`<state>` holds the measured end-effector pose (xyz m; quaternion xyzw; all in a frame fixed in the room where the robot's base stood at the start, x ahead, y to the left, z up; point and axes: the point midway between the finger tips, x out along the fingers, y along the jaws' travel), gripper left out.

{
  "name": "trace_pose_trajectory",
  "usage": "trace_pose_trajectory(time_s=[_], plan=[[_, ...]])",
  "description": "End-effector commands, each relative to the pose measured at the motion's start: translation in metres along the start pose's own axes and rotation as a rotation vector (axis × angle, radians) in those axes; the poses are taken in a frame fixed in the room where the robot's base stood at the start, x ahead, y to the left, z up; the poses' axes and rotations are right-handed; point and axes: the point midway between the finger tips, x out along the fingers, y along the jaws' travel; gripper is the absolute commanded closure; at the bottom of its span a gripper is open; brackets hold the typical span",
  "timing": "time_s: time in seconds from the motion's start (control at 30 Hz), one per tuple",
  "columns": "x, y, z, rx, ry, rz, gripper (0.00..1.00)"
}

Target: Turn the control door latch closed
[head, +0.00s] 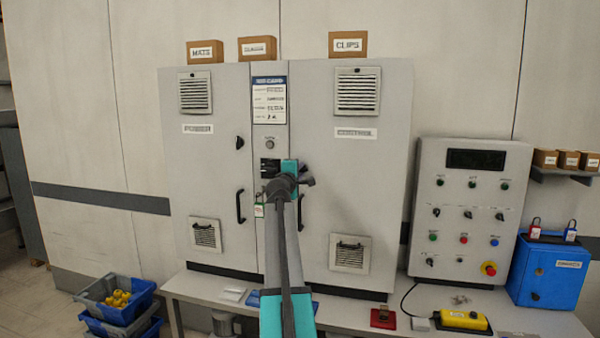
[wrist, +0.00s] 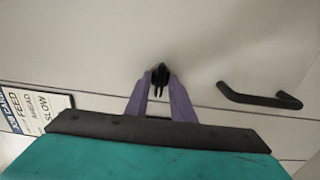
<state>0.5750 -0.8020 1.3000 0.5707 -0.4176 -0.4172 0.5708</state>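The control door (head: 360,190) is the right door of a grey cabinet and looks shut. Its black latch (wrist: 161,72) shows in the middle of the wrist view, on the pale door face. My gripper (wrist: 160,84) has its purple fingers on either side of the latch, with the tips at or very near it. I cannot tell whether they press on it. In the head view my arm and the teal gripper body (head: 289,167) hide the latch and the fingertips. The door's black handle (wrist: 260,97) is right of the fingers in the wrist view.
The power door (head: 210,165) on the left has its own black latch (head: 239,142) and handle (head: 240,206). A label strip (head: 269,100) runs between the doors. A control panel (head: 465,215) and a blue box (head: 550,270) stand right of the cabinet.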

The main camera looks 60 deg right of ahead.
Motion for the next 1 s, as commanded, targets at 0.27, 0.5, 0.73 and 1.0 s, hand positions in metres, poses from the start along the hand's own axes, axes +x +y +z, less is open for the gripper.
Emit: trace_pose_trajectory(time_s=[0.27,0.5,0.73,1.0], plan=[[0.0,0.0,0.0002,0.0,0.0,0.0,1.0],[0.0002,-0.0013,0.0002,0.02,0.0,0.0,1.0],[0.0005,-0.003,0.0002,0.09,0.0,0.001,1.0],[0.001,-0.005,0.0004,0.243,-0.001,0.001,1.0]])
